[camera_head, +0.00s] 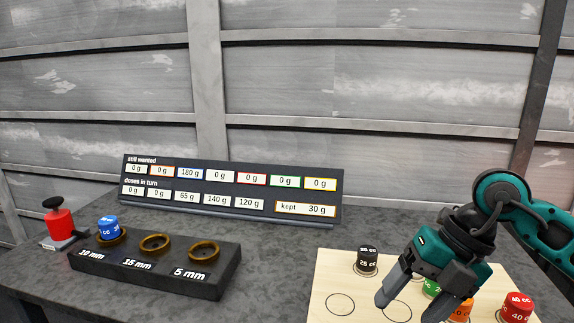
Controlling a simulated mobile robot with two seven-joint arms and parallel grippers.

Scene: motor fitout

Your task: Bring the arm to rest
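My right gripper (412,299) comes in from the right and hangs over the wooden board (325,294). Its two dark fingers point down and stand apart, with bare board and a drawn circle showing between them. I see nothing held between them. A green cup (431,288) and an orange cup (461,309) are partly hidden behind the gripper. A black cup (367,260) marked 25 cc stands at the board's back, left of the gripper. A red cup (517,306) marked 40 cc stands to the right. My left gripper is not in view.
A dark block (150,272) with rings marked 10, 15 and 5 mm stands left; a blue cup (108,228) sits at the 10 mm ring. A red device (60,225) stands beside it. A sign panel (235,190) stands behind. The grey table (275,265) is clear between block and board.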

